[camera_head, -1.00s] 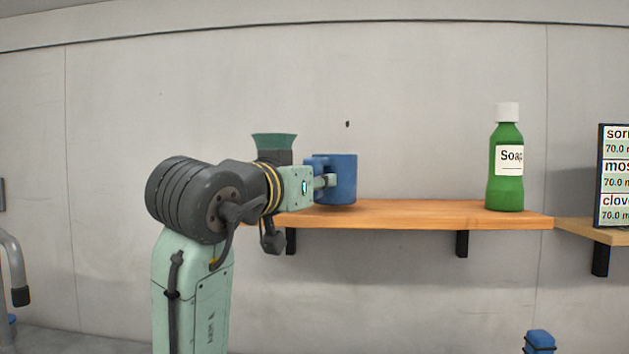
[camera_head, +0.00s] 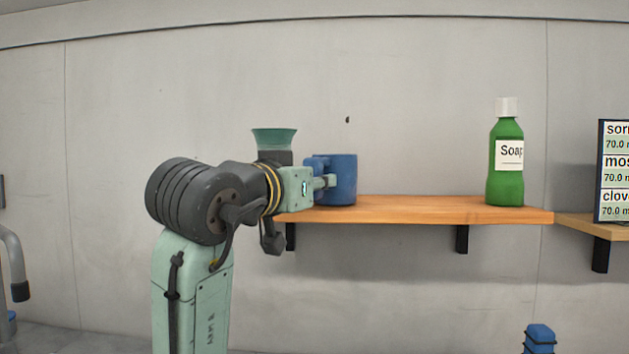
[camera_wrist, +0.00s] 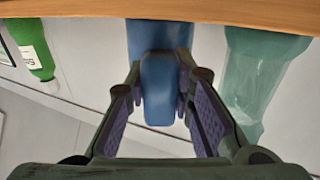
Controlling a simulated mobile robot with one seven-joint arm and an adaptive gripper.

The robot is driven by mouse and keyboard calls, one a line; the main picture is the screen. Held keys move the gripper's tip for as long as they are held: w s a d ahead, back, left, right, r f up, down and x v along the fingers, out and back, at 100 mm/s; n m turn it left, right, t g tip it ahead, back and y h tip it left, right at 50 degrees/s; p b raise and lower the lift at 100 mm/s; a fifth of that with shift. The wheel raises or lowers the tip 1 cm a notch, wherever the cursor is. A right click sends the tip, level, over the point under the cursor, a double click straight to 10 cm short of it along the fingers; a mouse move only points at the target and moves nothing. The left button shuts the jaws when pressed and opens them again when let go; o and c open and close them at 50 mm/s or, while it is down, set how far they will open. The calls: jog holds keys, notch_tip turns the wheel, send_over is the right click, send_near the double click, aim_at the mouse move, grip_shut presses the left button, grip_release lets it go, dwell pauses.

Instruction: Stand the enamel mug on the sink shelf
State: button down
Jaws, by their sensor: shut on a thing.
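The blue enamel mug (camera_head: 341,180) is upright over the left part of the wooden sink shelf (camera_head: 420,208). My gripper (camera_head: 328,181) reaches it from the left and is shut on its handle. In the wrist view, which is upside down, the handle (camera_wrist: 158,92) lies between the fingers (camera_wrist: 162,100), with the mug body (camera_wrist: 143,37) behind it. The mug's base meets the shelf (camera_wrist: 230,10) in both pictures; I cannot tell if it bears on the wood. The arm hides the shelf's left end in the head view.
A teal translucent tumbler (camera_head: 274,138) stands close to the mug, partly hidden behind my arm; it also shows in the wrist view (camera_wrist: 258,75). A green soap bottle (camera_head: 506,155) stands at the shelf's right end. The shelf between mug and bottle is clear.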

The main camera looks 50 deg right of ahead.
jog(key=shift+f, duration=0.15)
jog(key=c, duration=1.3)
grip_release()
jog(key=shift+a, duration=0.1)
jog(key=shift+b+v, duration=0.6)
jog(key=shift+v, duration=3.3)
